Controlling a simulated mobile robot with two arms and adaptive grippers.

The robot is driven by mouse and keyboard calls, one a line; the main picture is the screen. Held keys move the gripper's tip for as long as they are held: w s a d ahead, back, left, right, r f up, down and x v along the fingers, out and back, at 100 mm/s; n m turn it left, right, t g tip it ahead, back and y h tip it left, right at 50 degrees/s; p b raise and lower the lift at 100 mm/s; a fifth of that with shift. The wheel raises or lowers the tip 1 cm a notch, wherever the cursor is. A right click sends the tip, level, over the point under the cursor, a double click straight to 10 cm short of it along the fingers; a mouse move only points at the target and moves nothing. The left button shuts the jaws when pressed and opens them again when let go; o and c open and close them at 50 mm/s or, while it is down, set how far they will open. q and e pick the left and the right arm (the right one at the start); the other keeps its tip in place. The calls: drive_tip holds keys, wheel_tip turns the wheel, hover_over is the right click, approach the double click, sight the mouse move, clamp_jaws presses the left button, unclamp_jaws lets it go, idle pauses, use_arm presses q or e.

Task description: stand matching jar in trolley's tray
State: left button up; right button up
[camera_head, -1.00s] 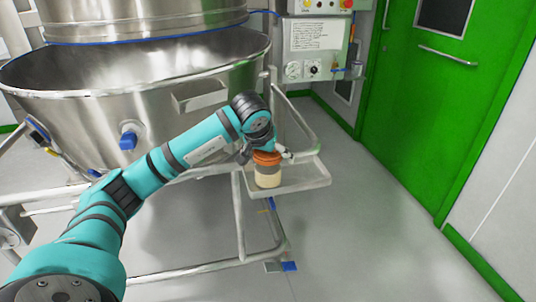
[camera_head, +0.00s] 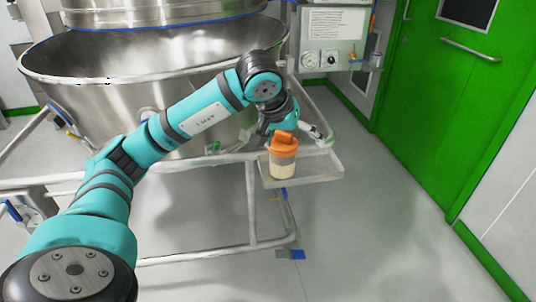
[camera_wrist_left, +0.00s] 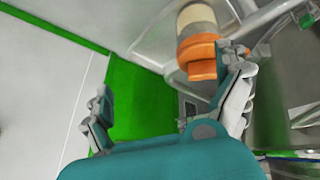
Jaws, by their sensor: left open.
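A clear jar with an orange lid and pale contents (camera_head: 283,160) stands upright in the small metal tray (camera_head: 322,170) on the trolley's frame, towards the tray's left side. The jar also shows at the top of the left wrist view (camera_wrist_left: 197,42), lid towards me. My left gripper (camera_head: 298,126) is open, just behind and above the jar in the head view. In the wrist view its fingers (camera_wrist_left: 168,98) are spread wide, with the right finger close beside the orange lid. I cannot tell whether that finger touches it. My right gripper is not in view.
The large steel bowl (camera_head: 85,70) of the trolley stands left of the tray, with tubular rails (camera_head: 252,205) below. A control panel (camera_head: 330,40) is behind. A green door (camera_head: 430,110) is at the right. The grey floor (camera_head: 375,230) right of the tray is clear.

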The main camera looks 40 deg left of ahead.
use_arm(q)
drive_tip(key=s+d+f+n+g+h, duration=0.15)
drive_tip(key=d+h, duration=0.25)
drive_tip(key=d, duration=0.4)
drive_tip(key=d+f+n+t+h, duration=0.1)
drive_tip(key=d+f+h, duration=0.25)
drive_tip(key=d, duration=0.45)
drive_tip(key=s+d+r+n+h, duration=0.2)
drive_tip(key=d+r+n+h, duration=0.4)
drive_tip(key=d+n+h, duration=0.35)
drive_tip(key=w+a+f+n+t+y, duration=0.3)
drive_tip(key=a+n+t+y, duration=0.3)
drive_tip(key=n, duration=0.9)
drive_tip(key=w+a+f+n+t+y, duration=0.3)
drive_tip(key=n+t, duration=0.5)
drive_tip(key=n, duration=0.6)
drive_tip(key=s+a+f+n+g+y, duration=0.2)
drive_tip(key=a+f+n+y, duration=0.2)
drive_tip(key=f+n, duration=0.35)
drive_tip(key=s+a+f+n+g+y, duration=0.2)
drive_tip(key=a+f+n+g+y, duration=0.1)
drive_tip(key=f+n+y, duration=0.4)
drive_tip(key=s+d+f+n+g+h, duration=0.2)
drive_tip(key=s+f+n+g, duration=0.9)
drive_tip(key=s+f, duration=1.1)
drive_tip(key=s+g+h, duration=0.1)
drive_tip(key=s, duration=0.2)
drive_tip(key=shift+d, duration=0.15)
